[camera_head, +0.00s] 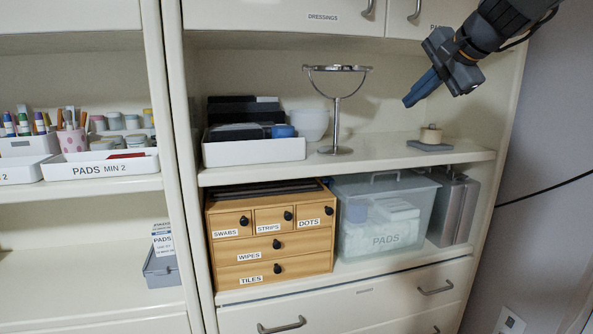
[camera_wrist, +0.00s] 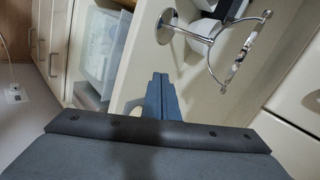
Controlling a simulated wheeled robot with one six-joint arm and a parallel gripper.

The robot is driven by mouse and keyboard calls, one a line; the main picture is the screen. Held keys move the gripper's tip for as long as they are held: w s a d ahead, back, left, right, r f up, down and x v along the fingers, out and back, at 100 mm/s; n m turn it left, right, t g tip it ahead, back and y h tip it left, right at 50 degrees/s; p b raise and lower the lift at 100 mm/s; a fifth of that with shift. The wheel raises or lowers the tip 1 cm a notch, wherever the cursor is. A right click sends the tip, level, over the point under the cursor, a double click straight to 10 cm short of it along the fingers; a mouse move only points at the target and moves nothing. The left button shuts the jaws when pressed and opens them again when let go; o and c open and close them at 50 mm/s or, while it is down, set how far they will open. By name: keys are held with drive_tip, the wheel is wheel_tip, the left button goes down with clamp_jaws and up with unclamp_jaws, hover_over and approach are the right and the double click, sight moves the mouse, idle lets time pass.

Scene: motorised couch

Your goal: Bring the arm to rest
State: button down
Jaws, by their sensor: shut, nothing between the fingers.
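My gripper (camera_head: 409,103) is at the upper right in the head view, in front of the upper open shelf of the cabinet. Its blue fingers are shut and empty, pointing down and to the left. In the wrist view the fingers (camera_wrist: 161,78) lie side by side with nothing between them. My arm comes in from the top right corner. The gripper appears apart from the shelf and its objects.
A mirror on a stand (camera_head: 335,113) is left of my gripper, also seen in the wrist view (camera_wrist: 222,50). A small tape roll (camera_head: 431,134) sits on a grey pad below. The lower shelf holds a wooden drawer box (camera_head: 262,266) and a clear PADS bin (camera_head: 348,240).

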drive_tip(key=s+a+f+n+g, duration=0.2)
drive_tip(key=s+f, duration=0.1)
drive_tip(key=f, duration=0.5)
drive_tip(key=s+a+f+n+g+h, duration=0.1)
drive_tip(key=s+f, duration=0.3)
drive_tip(key=f, duration=0.5)
drive_tip(key=s+a+f+n+g, duration=0.2)
drive_tip(key=s+f, duration=0.1)
drive_tip(key=f, duration=0.5)
drive_tip(key=s+a+f+n+g+h, duration=0.2)
drive_tip(key=s+f+n+g, duration=0.2)
drive_tip(key=s+f, duration=1.2)
drive_tip(key=s+n, duration=0.1)
drive_tip(key=n, duration=0.2)
drive_tip(key=shift+s+a+f, duration=0.25)
drive_tip(key=shift+a+f, duration=0.05)
